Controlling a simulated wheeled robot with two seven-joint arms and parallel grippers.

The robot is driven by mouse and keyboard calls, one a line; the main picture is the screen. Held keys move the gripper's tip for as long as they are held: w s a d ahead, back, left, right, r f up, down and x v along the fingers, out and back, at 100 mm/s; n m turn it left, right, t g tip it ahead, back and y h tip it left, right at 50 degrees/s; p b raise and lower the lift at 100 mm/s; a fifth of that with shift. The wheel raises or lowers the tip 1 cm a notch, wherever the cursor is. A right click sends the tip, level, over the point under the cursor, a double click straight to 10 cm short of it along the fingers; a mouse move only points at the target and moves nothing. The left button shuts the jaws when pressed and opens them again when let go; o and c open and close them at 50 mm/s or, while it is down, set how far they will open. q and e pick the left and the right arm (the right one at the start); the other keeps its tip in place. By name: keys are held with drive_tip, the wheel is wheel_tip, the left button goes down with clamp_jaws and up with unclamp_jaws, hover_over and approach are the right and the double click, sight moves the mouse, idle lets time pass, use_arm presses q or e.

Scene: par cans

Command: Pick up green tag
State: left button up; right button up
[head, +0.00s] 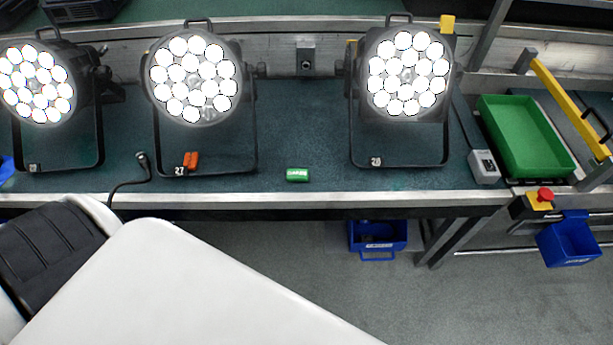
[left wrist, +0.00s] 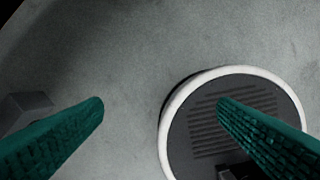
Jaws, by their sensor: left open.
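The green tag (head: 297,174) lies flat on the teal bench top (head: 300,130) near its front edge, between the middle and right par cans, in the head view. My left gripper (left wrist: 160,103) shows only in the left wrist view. Its two green ridged fingers are wide apart with nothing between them. Below them are grey floor and a round dark grilled disc with a white rim (left wrist: 165,130). The tag is not in the left wrist view. My right gripper is in neither view.
Lit par cans (head: 193,75) (head: 408,70) stand along the bench. A green tray (head: 548,178) is at right. Blue bins (head: 377,248) (head: 580,262) hang below. Bench around the tag is clear.

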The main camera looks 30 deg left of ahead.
use_arm(q)
drive_tip(key=w+d+r+m+t+h+b, duration=0.1)
drive_tip(key=w+d+r+m+b, duration=0.25)
drive_tip(key=w+r, duration=0.45)
drive_tip(key=w+d+r+m+h+b, duration=0.1)
drive_tip(key=w+d+r+m+b, duration=0.3)
drive_tip(key=r, duration=0.8)
wheel_tip(320, 180, up, 14)
drive_tip(key=m+g+y, duration=0.2)
drive_tip(key=m+g, duration=0.1)
drive_tip(key=m, duration=1.7)
hover_over(297, 171)
wheel_tip(297, 171, down, 7)
drive_tip(key=shift+w+r, duration=0.15)
drive_tip(key=shift+r, duration=0.05)
drive_tip(key=shift+f+p, duration=0.5)
drive_tip(key=shift+f, duration=2.2)
drive_tip(key=c, duration=1.1)
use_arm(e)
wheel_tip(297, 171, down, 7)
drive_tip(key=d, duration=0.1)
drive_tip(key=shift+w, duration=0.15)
